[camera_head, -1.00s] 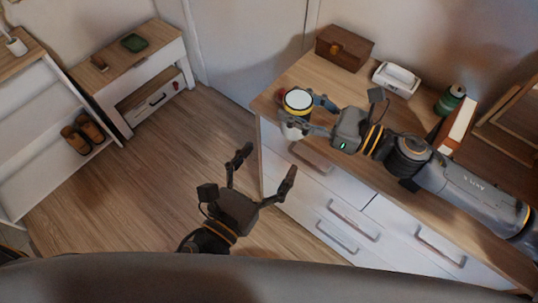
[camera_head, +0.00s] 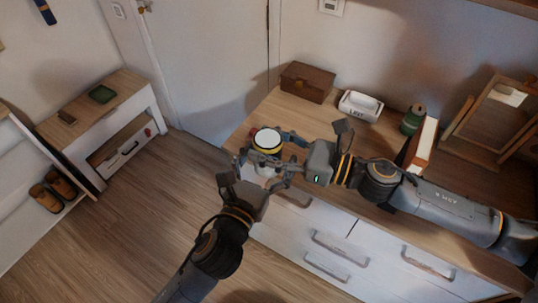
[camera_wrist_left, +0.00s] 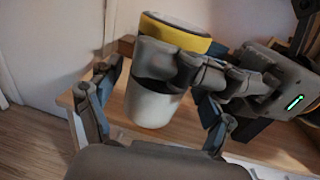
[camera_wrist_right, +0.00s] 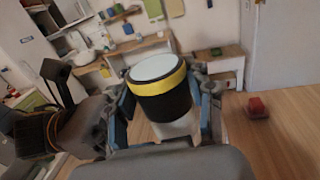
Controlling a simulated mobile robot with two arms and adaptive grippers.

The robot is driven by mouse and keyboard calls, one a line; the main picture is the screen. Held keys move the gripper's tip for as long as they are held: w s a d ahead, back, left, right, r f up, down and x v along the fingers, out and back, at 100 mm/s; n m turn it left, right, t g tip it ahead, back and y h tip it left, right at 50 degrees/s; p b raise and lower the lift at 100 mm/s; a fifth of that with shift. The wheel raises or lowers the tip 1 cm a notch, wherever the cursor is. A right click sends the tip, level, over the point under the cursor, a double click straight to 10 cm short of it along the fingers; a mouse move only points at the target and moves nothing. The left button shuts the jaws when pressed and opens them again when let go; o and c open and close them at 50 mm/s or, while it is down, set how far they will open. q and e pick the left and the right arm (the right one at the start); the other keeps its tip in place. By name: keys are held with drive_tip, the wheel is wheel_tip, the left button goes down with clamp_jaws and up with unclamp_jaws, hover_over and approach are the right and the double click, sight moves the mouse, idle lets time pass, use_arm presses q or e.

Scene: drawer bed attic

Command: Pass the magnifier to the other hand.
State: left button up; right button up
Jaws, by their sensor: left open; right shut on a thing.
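The magnifier (camera_head: 267,138) is a short cylinder with a pale round top, a yellow band, a black middle and a white lower part. My right gripper (camera_head: 271,149) is shut on its dark middle and holds it upright near the dresser's left corner. It also shows in the right wrist view (camera_wrist_right: 160,88). My left gripper (camera_head: 257,170) is open just below, in front of the dresser. In the left wrist view the white lower part (camera_wrist_left: 152,104) shows between its spread fingers (camera_wrist_left: 155,112). I cannot tell whether they touch it.
The wooden dresser top (camera_head: 318,118) carries a brown box (camera_head: 307,82), a white container (camera_head: 360,105), a green bottle (camera_head: 412,120), a book (camera_head: 421,145) and a wooden frame (camera_head: 492,125). A low bench (camera_head: 122,88) stands left. The floor between is clear.

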use_arm(q)
drive_tip(key=shift+c, duration=0.4)
drive_tip(key=c, duration=1.1)
drive_tip(key=shift+c, duration=0.8)
use_arm(e)
drive_tip(key=o, duration=1.3)
drive_tip(key=shift+r, duration=0.1)
